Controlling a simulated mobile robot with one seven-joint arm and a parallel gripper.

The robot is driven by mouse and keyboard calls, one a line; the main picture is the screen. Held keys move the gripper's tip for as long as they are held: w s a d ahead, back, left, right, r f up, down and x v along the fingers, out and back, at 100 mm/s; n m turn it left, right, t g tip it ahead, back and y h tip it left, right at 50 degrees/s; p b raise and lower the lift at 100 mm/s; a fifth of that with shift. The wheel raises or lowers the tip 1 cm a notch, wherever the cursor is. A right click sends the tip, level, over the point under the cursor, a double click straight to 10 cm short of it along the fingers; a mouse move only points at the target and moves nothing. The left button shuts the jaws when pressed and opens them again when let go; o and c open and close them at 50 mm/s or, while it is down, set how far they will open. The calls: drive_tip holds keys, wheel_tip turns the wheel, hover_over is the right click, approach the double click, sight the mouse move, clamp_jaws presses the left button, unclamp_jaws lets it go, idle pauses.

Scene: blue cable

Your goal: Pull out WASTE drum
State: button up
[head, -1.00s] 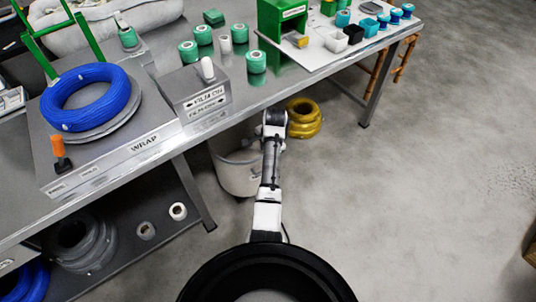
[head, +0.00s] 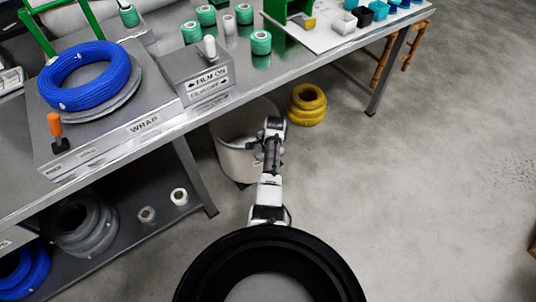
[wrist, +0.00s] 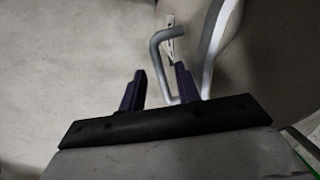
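The light grey WASTE drum (head: 236,158) stands on the floor, partly under the table's front edge. My arm covers its right side in the head view, and no label on it is readable. In the wrist view a grey bent handle bar (wrist: 156,58) stands out from the drum's wall (wrist: 258,60). My gripper (wrist: 160,80) is at the handle, its two dark fingers apart, with the lower part of the bar showing between them. I cannot tell whether either finger touches the bar.
The metal table (head: 310,62) carries a blue cable coil (head: 62,92) and green rolls (head: 192,32). Its leg (head: 195,178) stands left of the drum. Yellow coils (head: 307,104) lie on the floor behind right. The floor (head: 440,190) to the right is clear.

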drive_tip(key=shift+f, duration=0.15)
clamp_jaws()
idle(0.4)
drive_tip(key=s+d+p, duration=0.7)
drive_tip(key=s+d, duration=0.1)
drive_tip(key=s, duration=0.3)
drive_tip(key=s+d+p, duration=0.7)
drive_tip(key=s+d, duration=0.1)
drive_tip(key=s, duration=0.4)
drive_tip(key=shift+d+p, duration=0.3)
drive_tip(key=shift+d, duration=0.1)
drive_tip(key=shift+s, duration=0.1)
unclamp_jaws()
